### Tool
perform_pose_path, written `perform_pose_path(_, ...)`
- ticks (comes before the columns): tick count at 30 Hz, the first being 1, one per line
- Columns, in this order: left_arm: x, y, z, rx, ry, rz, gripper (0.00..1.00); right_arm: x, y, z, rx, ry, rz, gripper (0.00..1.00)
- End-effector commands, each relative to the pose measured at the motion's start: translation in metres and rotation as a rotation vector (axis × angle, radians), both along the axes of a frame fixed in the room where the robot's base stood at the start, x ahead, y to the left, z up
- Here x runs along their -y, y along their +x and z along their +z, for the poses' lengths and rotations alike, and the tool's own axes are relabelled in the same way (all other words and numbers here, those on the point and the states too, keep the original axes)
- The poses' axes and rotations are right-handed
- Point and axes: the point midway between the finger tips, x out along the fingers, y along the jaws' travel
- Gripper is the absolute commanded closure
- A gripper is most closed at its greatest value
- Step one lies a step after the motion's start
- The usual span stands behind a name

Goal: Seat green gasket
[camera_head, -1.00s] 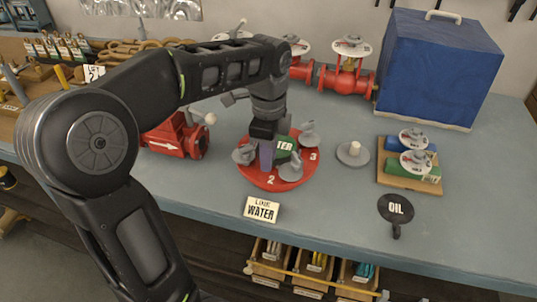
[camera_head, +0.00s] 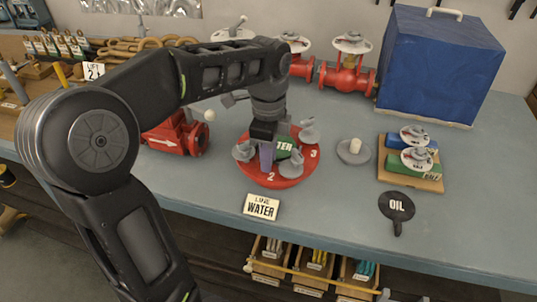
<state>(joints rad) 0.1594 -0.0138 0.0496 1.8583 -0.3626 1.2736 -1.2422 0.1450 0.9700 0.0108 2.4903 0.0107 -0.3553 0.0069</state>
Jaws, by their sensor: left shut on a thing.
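The green piece (camera_head: 285,148), a dark green disc with white letters ending in "TER", shows in the head view over the middle of the round red flange (camera_head: 262,178). I take it to be the green gasket. My left gripper (camera_head: 266,142) points down over the flange, shut, right against the green piece, and hides its left part. A narrow purple piece (camera_head: 266,158) stands upright just below the gripper. Grey wing nuts (camera_head: 292,164) stand around the flange, which carries the numbers 2 and 3. Whether the gasket lies flat on the flange cannot be told.
A "LINE WATER" sign (camera_head: 262,207) stands in front of the flange. A black "OIL" paddle (camera_head: 397,206), a grey disc with a peg (camera_head: 353,152) and a wooden board (camera_head: 428,182) with valves lie right. Red valves and a blue box (camera_head: 437,68) stand behind.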

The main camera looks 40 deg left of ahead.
Motion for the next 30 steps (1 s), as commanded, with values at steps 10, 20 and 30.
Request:
perform_pose_path(10,0.0000,0.0000,-0.0099,0.000,0.000,0.000,1.00,0.0000,0.0000,-0.0072,0.000,0.000,0.000,0.64)
perform_pose_path(20,0.0000,0.0001,-0.0102,0.001,0.000,0.000,0.58,0.0000,0.0000,-0.0072,0.000,0.000,0.000,0.64)
perform_pose_path(30,-0.0006,0.0016,-0.0094,0.007,0.002,0.000,0.52,0.0000,0.0000,-0.0072,0.000,0.000,0.000,0.64)
